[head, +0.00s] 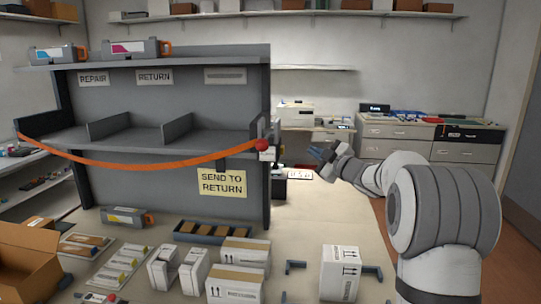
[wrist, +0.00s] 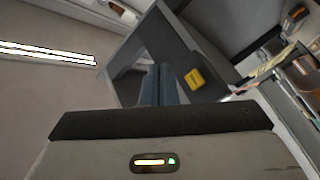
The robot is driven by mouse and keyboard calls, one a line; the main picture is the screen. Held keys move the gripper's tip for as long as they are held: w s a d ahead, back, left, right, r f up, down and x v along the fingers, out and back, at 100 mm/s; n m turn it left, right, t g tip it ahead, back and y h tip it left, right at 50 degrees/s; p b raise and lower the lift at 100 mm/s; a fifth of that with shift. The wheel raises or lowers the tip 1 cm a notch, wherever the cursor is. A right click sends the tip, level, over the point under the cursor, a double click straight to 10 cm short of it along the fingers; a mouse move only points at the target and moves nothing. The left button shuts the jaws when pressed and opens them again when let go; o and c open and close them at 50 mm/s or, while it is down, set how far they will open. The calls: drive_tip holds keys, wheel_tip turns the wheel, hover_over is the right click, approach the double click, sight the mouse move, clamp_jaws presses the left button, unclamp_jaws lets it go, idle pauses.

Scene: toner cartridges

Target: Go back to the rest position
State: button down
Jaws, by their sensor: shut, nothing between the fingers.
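My gripper (head: 317,152) is raised in the open space right of the grey shelf unit, at about the height of its middle shelf. My arm reaches to it from the right side of the head view. In the wrist view the fingers of my gripper (wrist: 159,84) are together and nothing shows between them. The gripper is apart from the shelf unit and from the boxes on the table.
The grey shelf unit (head: 264,87) has an orange strap (head: 150,164) slung across its bays, with a red knob (head: 262,145) at the right end. Cartridges sit on top. White boxes (head: 341,272) and a yellow-marked cartridge (head: 127,217) stand on the table (head: 296,226).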

drive_tip(key=s+d+f+m+g+h, duration=0.25)
drive_tip(key=s+m+h, duration=0.35)
drive_tip(key=s, duration=0.3)
drive_tip(key=s+d+f+m+g+h, duration=0.1)
drive_tip(key=s+f+m+g+h, duration=0.15)
drive_tip(key=s+m+h, duration=0.5)
drive_tip(key=s+a+f+g+y, duration=0.1)
drive_tip(key=s+f, duration=0.3)
drive_tip(key=s, duration=0.6)
drive_tip(key=s+a+f+m+g+y, duration=0.1)
drive_tip(key=s+a+f+g+y, duration=0.1)
drive_tip(key=s, duration=0.7)
drive_tip(key=s+a+f+m+g+y, duration=0.1)
drive_tip(key=s+a+f+g, duration=0.2)
drive_tip(key=s+f+g, duration=0.2)
drive_tip(key=s+f, duration=0.3)
drive_tip(key=s, duration=0.2)
drive_tip(key=shift+s+a+f, duration=0.15)
drive_tip(key=shift+s+a, duration=0.1)
drive_tip(key=shift+s, duration=0.1)
